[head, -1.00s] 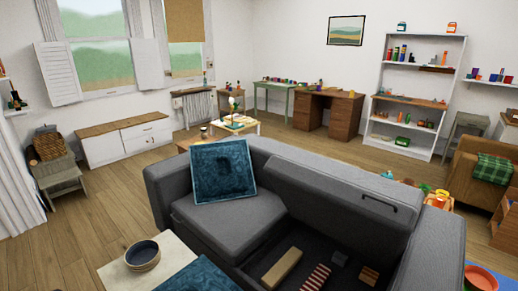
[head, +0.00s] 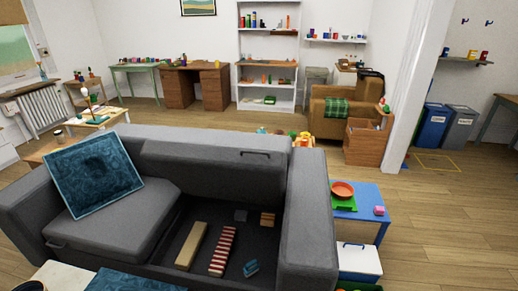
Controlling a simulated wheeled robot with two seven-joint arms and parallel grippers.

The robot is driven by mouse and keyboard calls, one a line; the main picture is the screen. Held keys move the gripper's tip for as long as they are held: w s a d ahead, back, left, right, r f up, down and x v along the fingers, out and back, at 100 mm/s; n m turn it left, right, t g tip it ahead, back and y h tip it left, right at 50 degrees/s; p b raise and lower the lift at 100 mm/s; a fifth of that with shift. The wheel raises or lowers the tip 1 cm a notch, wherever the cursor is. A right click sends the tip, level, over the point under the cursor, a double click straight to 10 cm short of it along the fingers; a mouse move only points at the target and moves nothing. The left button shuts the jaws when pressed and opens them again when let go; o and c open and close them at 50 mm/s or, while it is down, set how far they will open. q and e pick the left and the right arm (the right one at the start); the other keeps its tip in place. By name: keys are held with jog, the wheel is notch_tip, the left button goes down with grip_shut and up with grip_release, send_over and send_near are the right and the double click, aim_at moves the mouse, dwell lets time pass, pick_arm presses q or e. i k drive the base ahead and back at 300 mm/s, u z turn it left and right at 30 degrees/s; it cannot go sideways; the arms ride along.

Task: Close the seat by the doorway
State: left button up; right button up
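A grey sofa (head: 310,220) stands in front of me with its right-hand seat (head: 215,165) lifted open, on the side nearer the opening in the wall at right. The raised seat panel leans up against the back and has a dark handle (head: 255,154) at its upper edge. The storage box (head: 217,222) beneath is exposed. It holds a tan block (head: 191,246), a red-and-white striped item (head: 222,251), a small blue item (head: 251,267), a grey item (head: 240,215) and a brown one (head: 267,219). The left seat (head: 110,212) is down. Neither gripper is in view.
A blue patterned cushion (head: 92,171) leans on the left seat. A blue-and-white play table (head: 370,230) with an orange bowl (head: 343,189) stands right of the sofa. Wooden floor (head: 450,225) is open at right. A white wall edge (head: 410,90) borders the opening.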

aim_at(236, 174)
jog(key=k, duration=0.45)
jog(key=z, duration=0.7)
jog(key=i, duration=1.3)
jog(key=u, duration=0.4)
